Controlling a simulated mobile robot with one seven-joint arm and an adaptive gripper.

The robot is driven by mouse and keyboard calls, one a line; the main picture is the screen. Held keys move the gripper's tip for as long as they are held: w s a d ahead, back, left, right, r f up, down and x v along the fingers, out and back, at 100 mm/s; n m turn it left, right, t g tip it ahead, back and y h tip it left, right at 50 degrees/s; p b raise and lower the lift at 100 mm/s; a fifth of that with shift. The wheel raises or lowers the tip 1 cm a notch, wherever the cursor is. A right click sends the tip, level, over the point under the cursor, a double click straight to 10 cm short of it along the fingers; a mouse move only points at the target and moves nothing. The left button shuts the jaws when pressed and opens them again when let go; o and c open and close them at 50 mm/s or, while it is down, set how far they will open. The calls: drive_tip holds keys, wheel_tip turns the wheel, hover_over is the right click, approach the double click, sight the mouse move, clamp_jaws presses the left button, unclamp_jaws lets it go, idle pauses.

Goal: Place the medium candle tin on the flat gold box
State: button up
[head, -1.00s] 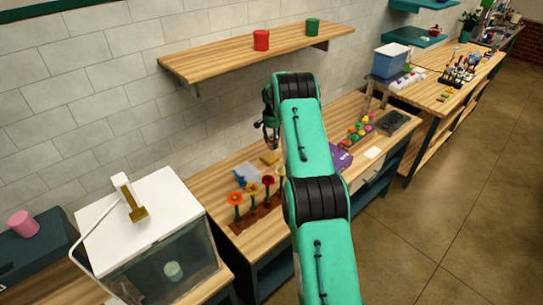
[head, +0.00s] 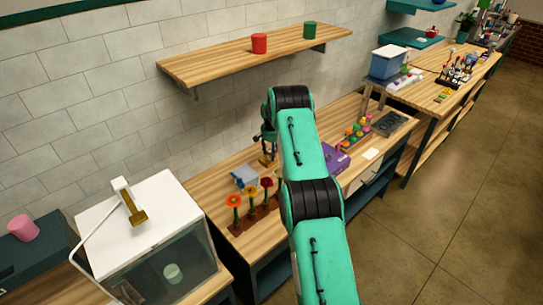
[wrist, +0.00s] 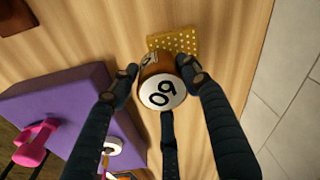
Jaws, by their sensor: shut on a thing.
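The candle tin (wrist: 162,91) has a copper-brown side and a white round face with dark digits. My gripper (wrist: 165,75) is shut on it, with fingers on both sides and a third finger below in the wrist view. The flat gold box (wrist: 180,42) with pale dots lies on the wooden bench, partly behind the tin. I cannot tell whether the tin touches it. In the head view my gripper (head: 269,143) is low over the bench, right at the gold box (head: 266,161), and the tin is hard to make out there.
A purple box (wrist: 65,115) with a pink item lies to the left in the wrist view. In the head view, flowers in a wooden holder (head: 250,217) and a blue-grey item (head: 244,177) stand nearby. A shelf (head: 255,55) with red and green tins hangs above.

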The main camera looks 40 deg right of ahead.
drive_tip(key=shift+f, duration=1)
drive_tip(key=shift+f, duration=0.2)
drive_tip(key=o, duration=1.3)
drive_tip(key=shift+r, duration=0.25)
drive_tip(key=shift+s+a+r+b, duration=0.15)
drive_tip(key=shift+r+b, duration=0.1)
drive_tip(key=shift+r, duration=1.75)
drive_tip(key=shift+s+a+r+b, duration=0.1)
drive_tip(key=shift+a+r+b, duration=0.1)
drive_tip(key=shift+r, duration=1.75)
drive_tip(key=shift+s+a+r+b, duration=0.15)
drive_tip(key=shift+r+b, duration=0.1)
drive_tip(key=shift+r, duration=1.75)
